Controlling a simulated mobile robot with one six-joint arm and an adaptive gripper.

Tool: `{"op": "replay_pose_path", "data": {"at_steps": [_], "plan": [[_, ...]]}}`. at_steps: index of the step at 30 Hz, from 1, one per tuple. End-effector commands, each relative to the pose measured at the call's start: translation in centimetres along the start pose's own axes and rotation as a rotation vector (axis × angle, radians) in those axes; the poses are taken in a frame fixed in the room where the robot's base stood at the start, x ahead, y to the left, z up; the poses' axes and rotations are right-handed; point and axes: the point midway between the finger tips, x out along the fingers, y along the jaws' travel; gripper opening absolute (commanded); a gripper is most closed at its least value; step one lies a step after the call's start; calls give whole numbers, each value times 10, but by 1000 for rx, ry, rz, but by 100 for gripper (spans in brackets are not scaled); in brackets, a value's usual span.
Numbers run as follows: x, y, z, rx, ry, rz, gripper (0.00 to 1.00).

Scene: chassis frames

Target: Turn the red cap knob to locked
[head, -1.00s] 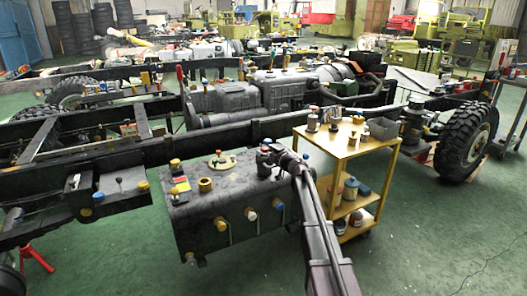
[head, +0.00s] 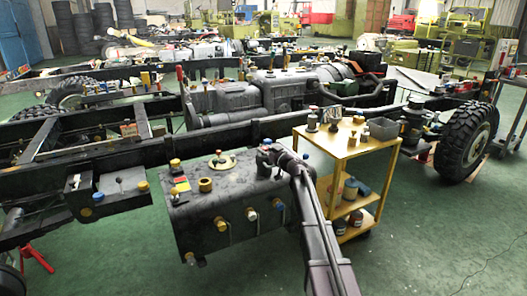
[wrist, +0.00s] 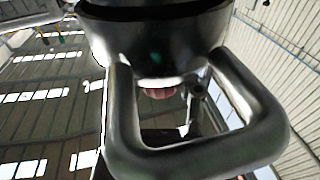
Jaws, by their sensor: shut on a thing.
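My gripper (head: 266,166) is at the right end of the black tank's (head: 215,216) top, at the end of my dark arm. It is small there, and its fingers cannot be made out. In the wrist view, dark metal parts fill the middle. A small reddish patch of the red cap knob (wrist: 158,93) shows between them, and the rest of it is hidden. My gripper is shut on the knob. The knob's angle and any locked mark cannot be read. In the head view the knob is hidden by my gripper.
A yellow cart (head: 342,153) with cans stands close to the right of my arm. The black chassis rail (head: 230,136) runs behind. Green floor is open at front right.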

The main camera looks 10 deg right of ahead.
Motion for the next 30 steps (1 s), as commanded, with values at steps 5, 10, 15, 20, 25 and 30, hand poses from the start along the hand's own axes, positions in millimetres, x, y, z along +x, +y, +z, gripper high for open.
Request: {"op": "replay_pose_path", "data": {"at_steps": [5,10,15,20,25,30], "plan": [[-1,-5,0,-2,-1,42,0],[-2,-6,0,-2,-1,125,0],[-1,-6,0,-2,-1,234,0],[-1,-6,0,-2,-1,329,0],[-1,-5,0,-2,-1,400,0],[0,-6,0,-1,-1,444,0]]}}
